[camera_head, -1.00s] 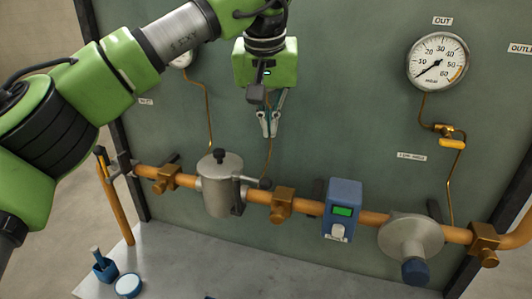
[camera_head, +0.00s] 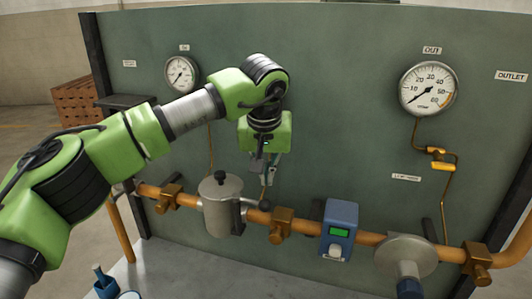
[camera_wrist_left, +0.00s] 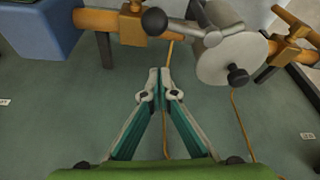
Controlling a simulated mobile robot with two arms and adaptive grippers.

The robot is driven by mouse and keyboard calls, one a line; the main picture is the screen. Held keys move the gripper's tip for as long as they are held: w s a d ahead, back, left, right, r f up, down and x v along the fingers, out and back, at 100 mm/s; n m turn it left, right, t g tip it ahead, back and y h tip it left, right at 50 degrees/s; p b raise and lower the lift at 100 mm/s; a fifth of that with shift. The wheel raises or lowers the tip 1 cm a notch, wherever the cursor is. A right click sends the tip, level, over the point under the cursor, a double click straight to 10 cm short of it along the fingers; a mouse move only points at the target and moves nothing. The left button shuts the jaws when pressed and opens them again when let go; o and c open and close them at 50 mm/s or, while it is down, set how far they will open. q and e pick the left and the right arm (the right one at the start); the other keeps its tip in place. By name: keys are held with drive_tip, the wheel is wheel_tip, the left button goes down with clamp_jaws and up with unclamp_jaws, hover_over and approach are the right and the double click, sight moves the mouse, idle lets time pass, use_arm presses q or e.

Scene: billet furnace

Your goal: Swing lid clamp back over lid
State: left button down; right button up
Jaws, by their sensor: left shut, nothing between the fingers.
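The grey cylindrical filter pot (camera_head: 218,215) sits on the copper pipe in the head view. Its lid carries a black knob (camera_head: 220,176); this knob also shows in the left wrist view (camera_wrist_left: 238,77). The lid clamp (camera_head: 246,202) is a grey lever at the pot's right side, pointing away from the lid. Its black ball end (camera_head: 265,205) shows large in the left wrist view (camera_wrist_left: 154,21). My left gripper (camera_head: 270,183) points down just above the ball end, shut and empty. Its fingertips (camera_wrist_left: 160,86) appear apart from the clamp and lid. My right gripper is out of view.
A green panel stands close behind. The copper pipe (camera_head: 308,231) carries brass valves (camera_head: 282,226), a blue meter (camera_head: 339,228) and a grey round regulator (camera_head: 406,256). A thin copper tube runs behind my left gripper. Two gauges hang above, one at right (camera_head: 429,89).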

use_arm(q)
drive_tip(key=s, duration=0.2)
drive_tip(key=s+f+p, duration=0.1)
drive_tip(key=shift+s+a, duration=0.15)
drive_tip(key=shift+s, duration=0.2)
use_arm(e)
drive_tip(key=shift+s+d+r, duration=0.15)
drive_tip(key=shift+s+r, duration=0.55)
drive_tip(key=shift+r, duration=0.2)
use_arm(q)
drive_tip(key=shift+s+f+m, duration=0.1)
drive_tip(key=shift+s+m, duration=0.1)
drive_tip(key=shift+m, duration=0.1)
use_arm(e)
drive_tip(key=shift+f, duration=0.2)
